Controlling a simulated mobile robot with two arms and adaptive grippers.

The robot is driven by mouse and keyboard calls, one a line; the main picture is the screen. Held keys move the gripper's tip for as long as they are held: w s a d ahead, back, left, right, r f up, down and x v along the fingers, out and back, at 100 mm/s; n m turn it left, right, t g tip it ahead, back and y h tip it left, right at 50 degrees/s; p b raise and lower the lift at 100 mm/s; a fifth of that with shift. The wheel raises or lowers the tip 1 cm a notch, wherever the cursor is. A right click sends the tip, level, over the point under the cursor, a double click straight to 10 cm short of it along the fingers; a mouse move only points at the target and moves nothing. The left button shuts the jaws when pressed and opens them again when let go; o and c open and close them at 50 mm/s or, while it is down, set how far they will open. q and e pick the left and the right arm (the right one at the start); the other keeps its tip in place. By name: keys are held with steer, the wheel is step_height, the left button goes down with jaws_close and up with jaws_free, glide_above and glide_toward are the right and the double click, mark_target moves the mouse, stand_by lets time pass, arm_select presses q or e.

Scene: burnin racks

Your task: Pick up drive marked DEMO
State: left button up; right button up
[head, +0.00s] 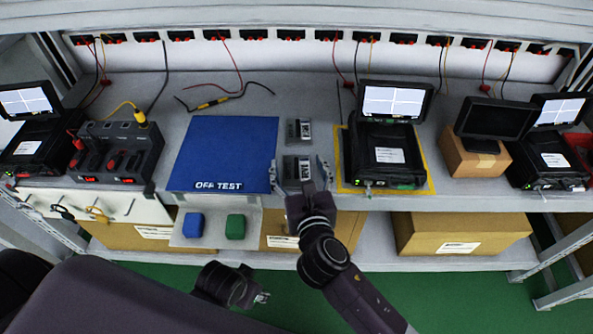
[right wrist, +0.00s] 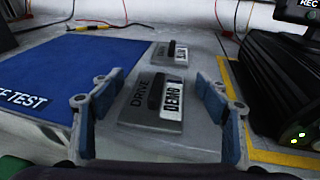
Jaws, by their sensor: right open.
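The drive marked DEMO (right wrist: 152,103) is a grey plate with a dark raised handle and a black-and-white label. It lies flat on the bench and also shows in the head view (head: 297,170). My right gripper (head: 299,172) is open, its fingers on either side of this drive at the near side. In the right wrist view the blue-padded fingers (right wrist: 159,92) stand apart with a gap to the drive on each side. A second similar drive (right wrist: 170,53) lies just behind; its label is hard to read. My left gripper (head: 262,297) is low in front of the bench, its jaws unclear.
A blue mat (head: 225,150) marked OFF TEST lies to the left. A black tester with a screen (head: 385,155) stands on a yellow-outlined area to the right. A black dock (head: 118,150) is further left. Boxes sit on the shelf below.

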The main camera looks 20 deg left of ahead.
steer(key=c, duration=1.3)
steer(key=shift+o, duration=0.2)
